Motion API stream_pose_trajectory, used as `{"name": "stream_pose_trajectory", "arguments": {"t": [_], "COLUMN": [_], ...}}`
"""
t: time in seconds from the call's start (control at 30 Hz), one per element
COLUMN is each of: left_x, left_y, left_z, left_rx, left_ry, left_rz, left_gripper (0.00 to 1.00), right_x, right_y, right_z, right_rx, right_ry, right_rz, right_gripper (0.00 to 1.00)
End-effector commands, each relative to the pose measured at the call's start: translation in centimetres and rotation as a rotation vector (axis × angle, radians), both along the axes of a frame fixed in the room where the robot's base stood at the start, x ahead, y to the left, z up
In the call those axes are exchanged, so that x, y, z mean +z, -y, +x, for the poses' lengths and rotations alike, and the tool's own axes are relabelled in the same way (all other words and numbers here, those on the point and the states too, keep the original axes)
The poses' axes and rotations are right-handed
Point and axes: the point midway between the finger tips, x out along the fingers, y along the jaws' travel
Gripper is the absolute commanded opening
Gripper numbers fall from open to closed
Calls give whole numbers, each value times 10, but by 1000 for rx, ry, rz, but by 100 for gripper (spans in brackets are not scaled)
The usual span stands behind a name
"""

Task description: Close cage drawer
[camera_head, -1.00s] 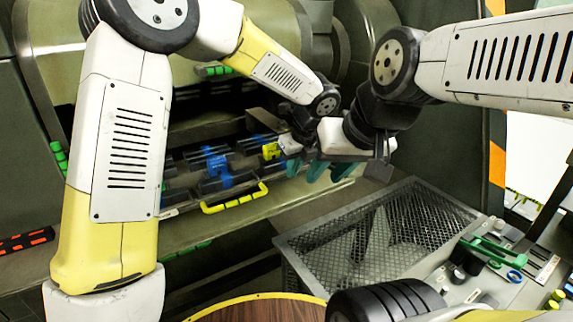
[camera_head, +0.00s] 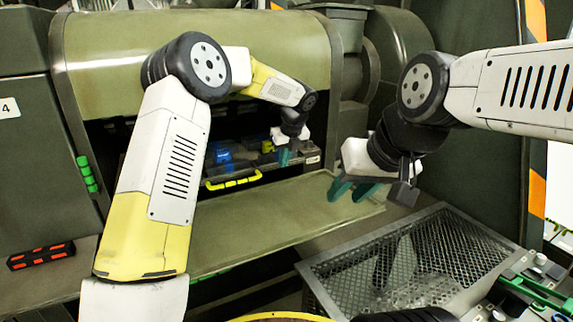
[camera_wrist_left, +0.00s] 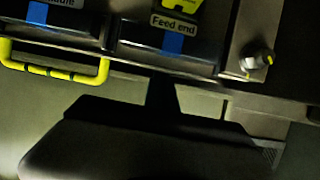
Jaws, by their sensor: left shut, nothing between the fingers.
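The cage drawer (camera_head: 222,166) is a dark tray with blue and yellow marks, inside the machine's low opening. Its yellow handle (camera_head: 233,180) faces me and shows at left in the left wrist view (camera_wrist_left: 55,70). There, a "Feed end" label (camera_wrist_left: 174,23) and a small knob (camera_wrist_left: 258,61) also show. My left gripper (camera_head: 285,157) is shut and empty at the drawer's right part. Whether its teal fingers touch the drawer, I cannot tell. My right gripper (camera_head: 354,190) hangs open and empty, right of the drawer, over the sill's right end.
A greenish sill (camera_head: 270,222) runs clear below the opening. A mesh bin (camera_head: 455,213) stands at front right, beside a bench with green tools (camera_head: 530,290). The machine's curved hood (camera_head: 120,50) hangs above the opening. A red-marked block (camera_head: 40,255) lies at far left.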

Motion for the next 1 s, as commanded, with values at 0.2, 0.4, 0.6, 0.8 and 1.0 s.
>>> {"name": "stream_pose_trajectory", "arguments": {"t": [0.2, 0.4, 0.6, 0.8, 1.0], "left_x": [0, 0, 0, 0, 1], "left_y": [-4, -5, -5, -3, 11], "left_z": [11, 13, 13, 11, -6], "left_rx": [1, 0, 0, 0, 0], "left_ry": [0, 0, 0, 0, 0], "left_rz": [0, 0, 0, 0, 0], "left_gripper": [0, 0, 0, 0, 0], "right_x": [0, 0, 0, 0, 0], "right_y": [0, 0, 0, 0, 0], "right_z": [0, 0, 0, 0, 0], "right_rx": [0, 0, 0, 0, 0], "right_ry": [0, 0, 0, 0, 0], "right_rz": [0, 0, 0, 0, 0], "right_gripper": [34, 34, 34, 34, 34]}}
